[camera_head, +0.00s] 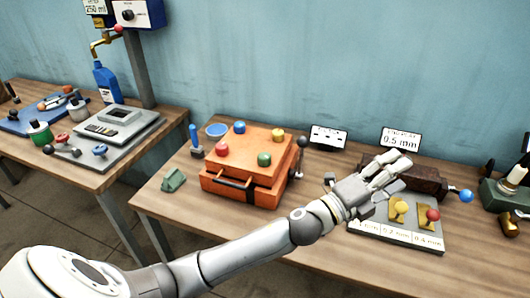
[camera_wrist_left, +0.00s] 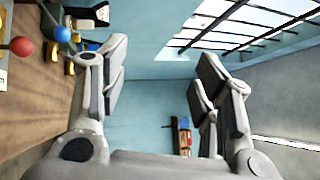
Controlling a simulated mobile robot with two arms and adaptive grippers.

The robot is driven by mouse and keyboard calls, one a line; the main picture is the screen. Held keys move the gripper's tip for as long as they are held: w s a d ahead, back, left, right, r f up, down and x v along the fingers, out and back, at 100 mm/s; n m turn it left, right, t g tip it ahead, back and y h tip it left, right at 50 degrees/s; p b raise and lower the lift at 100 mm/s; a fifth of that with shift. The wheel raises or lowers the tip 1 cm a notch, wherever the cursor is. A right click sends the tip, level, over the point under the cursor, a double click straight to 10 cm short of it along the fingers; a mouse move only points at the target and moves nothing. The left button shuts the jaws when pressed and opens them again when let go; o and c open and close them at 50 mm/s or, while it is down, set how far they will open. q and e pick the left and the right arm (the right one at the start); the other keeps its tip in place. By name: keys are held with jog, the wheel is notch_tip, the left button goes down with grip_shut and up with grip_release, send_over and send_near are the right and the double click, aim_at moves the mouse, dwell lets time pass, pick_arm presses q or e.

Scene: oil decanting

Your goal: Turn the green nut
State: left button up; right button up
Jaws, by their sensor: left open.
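The green nut (camera_head: 264,159) is a round green knob on the top front right of the orange box (camera_head: 245,190). A red nut (camera_head: 222,149), a blue nut (camera_head: 239,127) and a yellow nut (camera_head: 278,135) sit at the other corners. My left gripper (camera_head: 390,169) is to the right of the box, above the table, with nothing in its fingers. In the left wrist view the left gripper (camera_wrist_left: 165,85) is open, fingers spread apart. The green nut is not visible in the wrist view. My right gripper is not in view.
A grey plate with yellow pieces (camera_head: 428,243) lies below the left gripper, partly behind my arm. A dark vise-like block with a blue ball (camera_head: 466,196) is behind it. A lever (camera_head: 302,142) stands at the box's right side.

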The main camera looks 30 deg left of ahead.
pick_arm(q)
jog(key=d+r+m+g+h, duration=0.2)
jog(key=d+m+g+h, duration=0.35)
jog(key=m, duration=0.55)
jog(key=m+g+y, duration=1.3)
jog(key=m+y, duration=0.2)
jog(key=y, duration=0.2)
send_over(265, 155)
jog(key=f, duration=0.1)
jog(key=shift+t, duration=0.25)
notch_tip(265, 155, down, 11)
jog(key=shift+p, duration=1.25)
jog(key=c, duration=1)
jog(key=shift+n, duration=0.3)
